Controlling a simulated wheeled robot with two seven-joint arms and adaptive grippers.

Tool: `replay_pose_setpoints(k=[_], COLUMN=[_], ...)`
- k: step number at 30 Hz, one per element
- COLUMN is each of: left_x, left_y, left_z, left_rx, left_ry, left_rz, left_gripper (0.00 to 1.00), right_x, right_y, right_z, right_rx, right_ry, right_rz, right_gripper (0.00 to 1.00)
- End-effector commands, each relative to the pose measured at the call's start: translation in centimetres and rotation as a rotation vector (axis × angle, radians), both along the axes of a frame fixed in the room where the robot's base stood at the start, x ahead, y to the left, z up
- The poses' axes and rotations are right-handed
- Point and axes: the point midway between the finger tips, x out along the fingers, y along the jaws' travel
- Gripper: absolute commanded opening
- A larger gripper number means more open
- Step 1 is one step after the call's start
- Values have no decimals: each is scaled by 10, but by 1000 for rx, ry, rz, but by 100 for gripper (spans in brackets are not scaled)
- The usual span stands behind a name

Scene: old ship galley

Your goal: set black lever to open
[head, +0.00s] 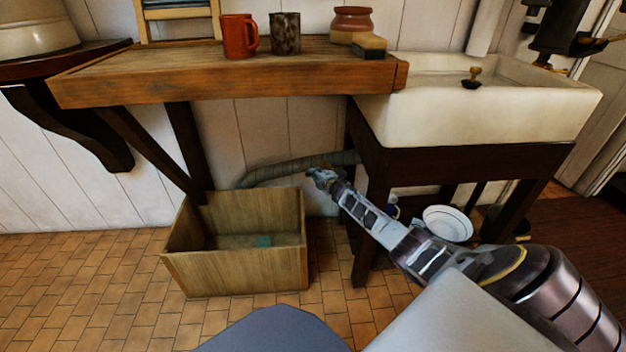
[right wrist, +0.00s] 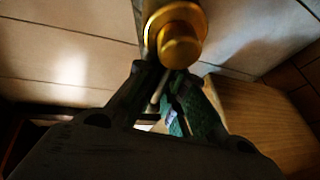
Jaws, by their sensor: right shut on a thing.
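My right gripper (head: 320,178) reaches in from the lower right, under the counter, to the end of a grey ribbed hose (head: 300,165). In the right wrist view its fingers (right wrist: 168,88) are closed together just below a round brass fitting (right wrist: 180,45). They are shut on a thin part there, which I take to be the black lever. The fingers and the dark picture hide nearly all of the lever, so I cannot tell its angle. My left gripper is not in view.
A wooden crate (head: 235,273) stands on the tiled floor, left of the gripper. The wooden counter (head: 230,80) is above, holding a red mug (head: 240,37), a dark mug (head: 285,33) and a jar (head: 351,24). A white sink (head: 480,118) and its dark stand are to the right.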

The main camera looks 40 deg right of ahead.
Motion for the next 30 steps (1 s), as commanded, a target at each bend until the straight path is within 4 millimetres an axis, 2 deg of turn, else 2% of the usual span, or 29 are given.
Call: replay_pose_setpoints(k=[1, 15, 16, 20, 30], left_x=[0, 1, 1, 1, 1], left_y=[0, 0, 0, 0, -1], left_z=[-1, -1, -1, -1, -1], left_rx=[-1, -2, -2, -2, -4], left_ry=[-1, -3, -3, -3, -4], left_rz=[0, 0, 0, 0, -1], left_gripper=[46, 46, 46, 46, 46], right_x=[0, 1, 1, 1, 1], right_y=[10, 8, 8, 8, 2], right_z=[-8, -5, -5, -4, -1], right_rx=[13, 25, 25, 25, 22], right_ry=[0, -11, -11, -11, -13], right_rz=[19, 21, 21, 21, 11], right_gripper=[0, 0, 15, 32, 34])
